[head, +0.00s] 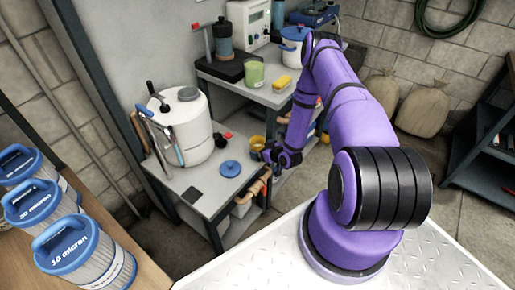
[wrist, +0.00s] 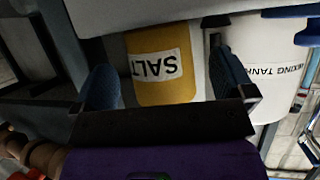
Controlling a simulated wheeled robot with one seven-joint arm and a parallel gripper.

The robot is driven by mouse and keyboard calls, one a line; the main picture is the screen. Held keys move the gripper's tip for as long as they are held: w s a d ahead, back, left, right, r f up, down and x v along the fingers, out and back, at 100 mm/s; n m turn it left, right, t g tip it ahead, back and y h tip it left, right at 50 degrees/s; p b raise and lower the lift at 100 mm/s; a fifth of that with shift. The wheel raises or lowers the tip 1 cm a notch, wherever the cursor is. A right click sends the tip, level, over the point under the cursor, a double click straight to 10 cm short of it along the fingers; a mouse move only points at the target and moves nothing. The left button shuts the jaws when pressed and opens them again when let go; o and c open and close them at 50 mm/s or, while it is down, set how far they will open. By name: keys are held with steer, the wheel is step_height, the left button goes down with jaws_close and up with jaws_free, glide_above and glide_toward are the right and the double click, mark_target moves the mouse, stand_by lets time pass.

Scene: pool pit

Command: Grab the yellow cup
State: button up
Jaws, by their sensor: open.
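A small yellow cup (head: 257,143) stands near the right edge of the low grey table in the head view. My gripper (head: 270,156) is low beside the table edge, close to the cup on its right and near side. Whether they touch is not clear. In the wrist view my gripper (wrist: 165,78) is open, with dark fingers left and right. A yellow container labelled SALT (wrist: 165,85), its text upside down, shows between and beyond the fingers. I cannot tell whether it is the same cup.
The low table (head: 205,195) also holds a white tank (head: 186,125) and a blue disc (head: 230,168). A white mixing tank (wrist: 265,60) is right of the SALT container.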

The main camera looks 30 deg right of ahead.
steer(key=shift+x, duration=1)
steer(key=c, duration=1)
steer(key=shift+r, duration=0.15)
